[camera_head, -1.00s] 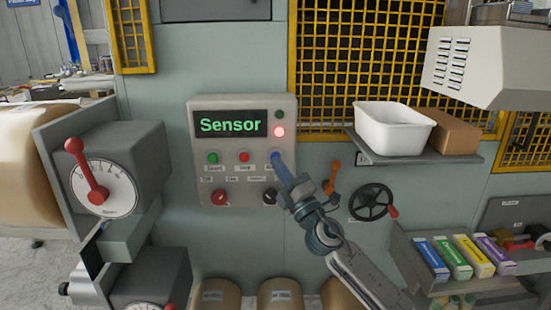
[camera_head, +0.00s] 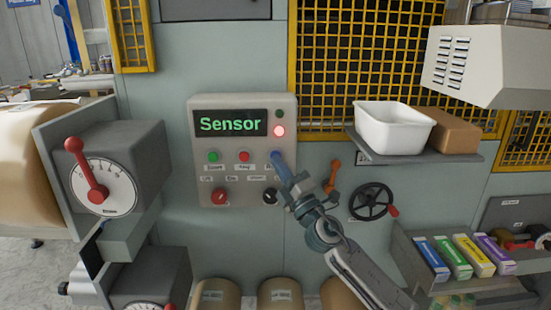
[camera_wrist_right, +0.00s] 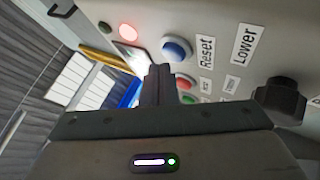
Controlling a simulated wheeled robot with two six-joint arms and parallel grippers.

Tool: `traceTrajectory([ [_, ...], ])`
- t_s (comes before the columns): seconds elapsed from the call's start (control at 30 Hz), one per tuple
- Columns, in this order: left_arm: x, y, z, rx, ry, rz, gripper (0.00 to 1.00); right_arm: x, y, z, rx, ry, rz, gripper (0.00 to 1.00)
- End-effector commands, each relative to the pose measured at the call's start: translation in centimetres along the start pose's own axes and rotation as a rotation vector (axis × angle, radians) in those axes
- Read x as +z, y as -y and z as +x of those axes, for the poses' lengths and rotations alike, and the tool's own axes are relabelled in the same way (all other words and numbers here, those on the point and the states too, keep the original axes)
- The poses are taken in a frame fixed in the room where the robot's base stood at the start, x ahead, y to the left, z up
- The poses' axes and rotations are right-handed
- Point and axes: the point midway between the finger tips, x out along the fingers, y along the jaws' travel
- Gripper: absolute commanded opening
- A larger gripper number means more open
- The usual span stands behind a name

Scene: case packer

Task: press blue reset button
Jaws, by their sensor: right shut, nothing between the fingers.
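The blue reset button (camera_wrist_right: 177,49) shows in the right wrist view, next to a label reading "Reset". The control panel (camera_head: 202,140) has a display (camera_head: 231,123) reading "Sensor" in green and a lit red lamp (camera_head: 279,131). My left gripper is not in view.
A green button (camera_head: 213,157) and a red button (camera_head: 244,157) sit left of the blue one. A red knob (camera_head: 220,196) and a black knob (camera_head: 270,196) are below. An orange lever (camera_head: 333,174) and black handwheel (camera_head: 371,202) are to the right.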

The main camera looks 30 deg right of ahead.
Motion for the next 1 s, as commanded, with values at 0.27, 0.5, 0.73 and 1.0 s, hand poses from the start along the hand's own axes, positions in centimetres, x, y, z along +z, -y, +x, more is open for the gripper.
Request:
traceTrajectory([
  [0.27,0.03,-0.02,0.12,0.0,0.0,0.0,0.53,0.16,0.13,0.22,0.0,0.0,-0.001,0.0],
  [0.5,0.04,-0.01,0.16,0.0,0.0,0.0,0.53,0.2,0.17,0.26,0.0,0.0,-0.001,0.0],
  [0.73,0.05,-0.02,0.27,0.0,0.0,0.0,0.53,0.33,0.33,0.43,0.0,0.0,-0.001,0.0],
  [1.0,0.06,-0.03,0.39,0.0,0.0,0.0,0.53,0.49,0.49,0.65,0.0,0.001,-0.001,0.0],
])
